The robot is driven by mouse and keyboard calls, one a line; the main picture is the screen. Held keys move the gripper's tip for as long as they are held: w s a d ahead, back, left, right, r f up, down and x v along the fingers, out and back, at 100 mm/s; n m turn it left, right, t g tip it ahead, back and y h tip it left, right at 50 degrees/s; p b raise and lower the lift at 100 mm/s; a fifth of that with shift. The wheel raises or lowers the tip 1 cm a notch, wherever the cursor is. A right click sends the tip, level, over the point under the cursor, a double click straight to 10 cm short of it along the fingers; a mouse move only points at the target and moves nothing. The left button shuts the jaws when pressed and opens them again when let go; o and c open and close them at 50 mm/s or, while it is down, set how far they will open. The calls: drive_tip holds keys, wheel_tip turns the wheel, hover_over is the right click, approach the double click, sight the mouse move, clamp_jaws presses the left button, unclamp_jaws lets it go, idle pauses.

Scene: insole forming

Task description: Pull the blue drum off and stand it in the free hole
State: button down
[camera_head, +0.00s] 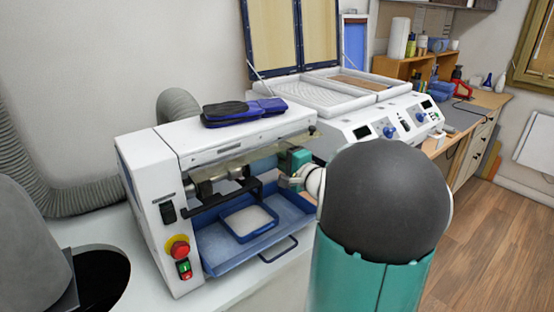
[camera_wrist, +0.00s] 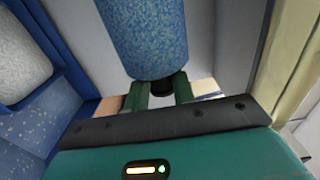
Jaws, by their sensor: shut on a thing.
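The blue speckled drum (camera_wrist: 145,38) fills the upper middle of the wrist view, its near end towards me. A dark round piece shows at that end. My gripper (camera_wrist: 160,88) has its two green fingers on either side of this dark piece and is shut on it. In the head view my gripper (camera_head: 297,163) reaches into the right side of the white machine (camera_head: 150,190), under its clear cover. I cannot make out a free hole in either view.
A blue tray (camera_head: 215,262) holding a smaller blue-rimmed box (camera_head: 232,233) lies under the machine's rollers. A yellowish panel edge (camera_wrist: 290,60) is close at the right of the wrist view. A second white machine (camera_head: 345,135) stands behind, right.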

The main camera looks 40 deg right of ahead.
drive_tip(key=shift+d, duration=0.5)
drive_tip(key=shift+s+d, duration=0.1)
drive_tip(key=shift+d, duration=0.3)
drive_tip(key=shift+s+d, duration=0.1)
drive_tip(key=shift+d, duration=1)
drive_tip(key=shift+s, duration=0.1)
drive_tip(key=s+a, duration=0.1)
drive_tip(key=s, duration=1.3)
drive_tip(key=shift+s+a, duration=0.35)
drive_tip(key=shift+s, duration=0.05)
idle(0.5)
